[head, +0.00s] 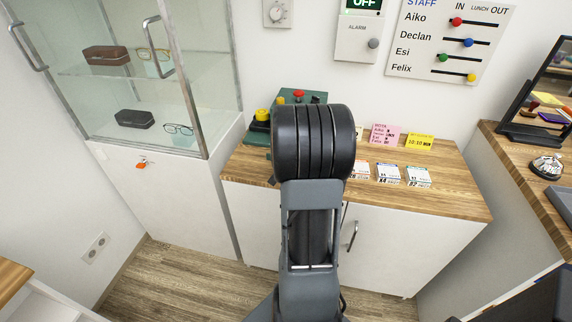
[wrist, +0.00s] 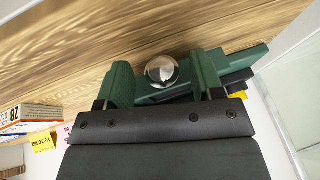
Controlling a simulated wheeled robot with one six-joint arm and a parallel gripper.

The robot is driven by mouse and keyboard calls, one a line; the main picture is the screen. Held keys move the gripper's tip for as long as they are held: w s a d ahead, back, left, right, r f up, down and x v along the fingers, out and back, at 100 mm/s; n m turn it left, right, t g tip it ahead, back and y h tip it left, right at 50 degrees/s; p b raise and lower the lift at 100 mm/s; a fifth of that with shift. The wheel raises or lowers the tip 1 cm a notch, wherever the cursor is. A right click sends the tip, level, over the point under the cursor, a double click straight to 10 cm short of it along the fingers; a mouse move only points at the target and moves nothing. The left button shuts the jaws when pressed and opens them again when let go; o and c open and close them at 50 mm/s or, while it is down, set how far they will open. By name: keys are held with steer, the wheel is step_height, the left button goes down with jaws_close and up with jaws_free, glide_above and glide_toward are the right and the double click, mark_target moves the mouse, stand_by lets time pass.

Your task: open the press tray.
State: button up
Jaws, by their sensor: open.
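The green press (head: 313,96) stands on the wooden counter, partly hidden behind my arm in the head view. In the wrist view a round silver knob (wrist: 161,71) shows in front of the press's green body (wrist: 242,63); it looks like the tray's knob. My gripper (wrist: 165,60) is open, with one green finger on each side of the knob in the picture. Small gaps show between knob and fingers; I cannot tell whether the knob lies fully between them in depth. In the head view my gripper is hidden behind my arm. How far the tray is out cannot be told.
The wooden counter (head: 455,190) carries small boxes (head: 388,173), a pink card (head: 385,134) and a yellow card (head: 419,142) right of my arm. A glass cabinet (head: 190,60) stands close on the left.

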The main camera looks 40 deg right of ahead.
steer(key=shift+r, duration=0.1)
steer(key=p+v, duration=0.1)
steer(key=v, duration=1.2)
steer(key=shift+r, duration=0.35)
steer(key=shift+s, duration=0.15)
